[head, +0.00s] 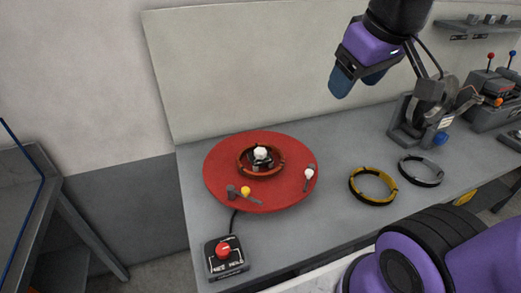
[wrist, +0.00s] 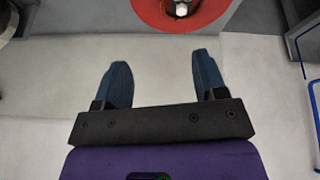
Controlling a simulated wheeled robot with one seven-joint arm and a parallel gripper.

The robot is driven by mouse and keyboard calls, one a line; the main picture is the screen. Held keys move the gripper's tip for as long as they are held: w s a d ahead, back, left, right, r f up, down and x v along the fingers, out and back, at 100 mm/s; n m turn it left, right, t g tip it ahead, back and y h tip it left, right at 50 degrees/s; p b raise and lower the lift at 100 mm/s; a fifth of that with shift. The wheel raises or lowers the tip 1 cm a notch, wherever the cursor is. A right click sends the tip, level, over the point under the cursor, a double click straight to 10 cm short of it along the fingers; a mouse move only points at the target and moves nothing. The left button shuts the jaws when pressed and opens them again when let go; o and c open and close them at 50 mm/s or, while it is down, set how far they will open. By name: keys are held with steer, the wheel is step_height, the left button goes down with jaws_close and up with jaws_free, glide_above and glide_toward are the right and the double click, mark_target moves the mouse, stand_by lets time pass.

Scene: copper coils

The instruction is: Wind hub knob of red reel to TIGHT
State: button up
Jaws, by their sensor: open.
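The red reel (head: 225,180) lies flat on the grey bench in the head view. Its pale hub knob (head: 261,152) stands at the centre, inside a reddish ring. The reel also shows at the top of the wrist view (wrist: 149,14), partly cut off, with the knob (wrist: 181,7) at the frame edge. My gripper (head: 357,82) is up and to the right of the reel, in the air above the bench. In the wrist view its two blue fingers (wrist: 160,72) are spread apart with nothing between them. Any tightness marking on the hub is too small to read.
A black control box (head: 226,262) with a red knob sits in front of the reel. A yellow coil (head: 373,185) and a grey coil (head: 421,171) lie to its right. A clamp-like machine (head: 425,115) stands at the back right. White and yellow knobbed levers sit on the reel's rim.

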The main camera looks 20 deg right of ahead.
steer(key=w+a+f+n+g, duration=0.1)
steer(key=w+f+n, duration=0.1)
steer(key=w+n, duration=0.35)
steer(key=n+g, duration=0.4)
steer(key=n, duration=0.9)
glide_above(260, 150)
step_height(260, 150, down, 21)
steer(key=shift+m, duration=0.25)
step_height(260, 150, down, 10)
steer(key=shift+d+f, duration=0.1)
steer(key=c, duration=0.9)
